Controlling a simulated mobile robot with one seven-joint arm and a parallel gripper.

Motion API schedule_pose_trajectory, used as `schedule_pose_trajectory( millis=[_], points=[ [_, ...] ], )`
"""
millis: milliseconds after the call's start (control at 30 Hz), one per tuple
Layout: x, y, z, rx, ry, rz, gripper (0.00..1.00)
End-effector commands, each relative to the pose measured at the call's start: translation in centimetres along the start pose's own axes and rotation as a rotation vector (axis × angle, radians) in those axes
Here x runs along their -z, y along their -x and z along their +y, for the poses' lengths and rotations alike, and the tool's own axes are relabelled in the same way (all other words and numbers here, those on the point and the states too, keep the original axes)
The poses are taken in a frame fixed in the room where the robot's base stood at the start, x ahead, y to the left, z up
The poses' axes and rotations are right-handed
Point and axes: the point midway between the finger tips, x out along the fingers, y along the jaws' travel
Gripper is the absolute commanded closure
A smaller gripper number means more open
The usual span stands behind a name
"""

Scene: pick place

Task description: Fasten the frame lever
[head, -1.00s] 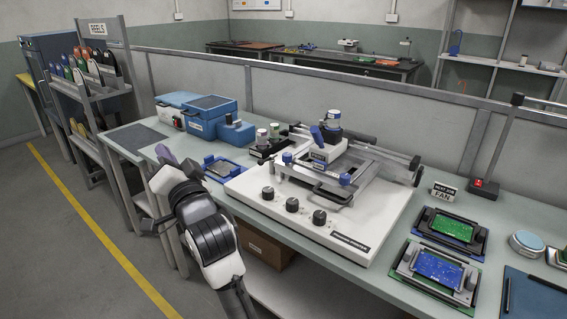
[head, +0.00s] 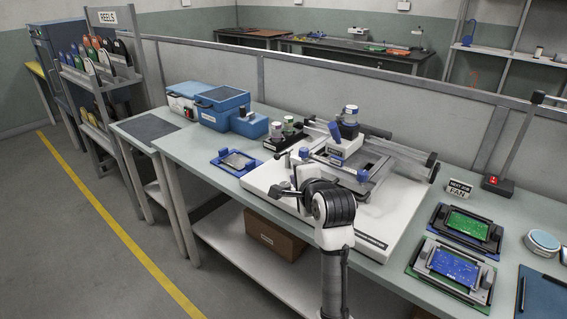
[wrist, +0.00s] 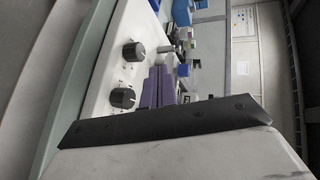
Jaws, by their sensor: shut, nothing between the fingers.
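The white machine (head: 262,178) on the bench carries a metal frame on rails. Blue-capped fittings (head: 303,152) and (head: 362,176) sit at the frame's front corners; I cannot tell which part is the frame lever. In the wrist view, my gripper (wrist: 156,86) shows as two purple fingers pressed together and empty, beside the machine's black knobs (wrist: 123,98). In the head view my arm stands in front of the machine, hiding part of its front and the gripper tips. No contact with the frame is visible.
A blue board holder (head: 236,162) and blue boxes (head: 222,108) stand left of the machine. A low partition (head: 400,95) runs behind the bench.

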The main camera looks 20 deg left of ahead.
Motion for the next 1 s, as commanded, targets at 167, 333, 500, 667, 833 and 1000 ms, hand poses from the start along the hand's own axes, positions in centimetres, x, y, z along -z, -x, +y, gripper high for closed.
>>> schedule_pose_trajectory(
  millis=[167,333,500,667,833,1000],
  points=[
    [0.0,-0.4,-0.1,0.000,0.001,-0.001,1.00],
    [-0.1,-2.6,-0.1,-0.002,0.001,-0.001,1.00],
    [-0.1,-6.2,-0.2,-0.002,0.002,-0.001,1.00],
    [-0.1,-9.6,-0.2,-0.001,0.003,0.000,1.00],
    [0.0,-11.9,-1.5,0.001,0.004,0.000,1.00],
    [-0.1,-13.1,-2.1,0.001,0.003,0.000,1.00]
  ],
)
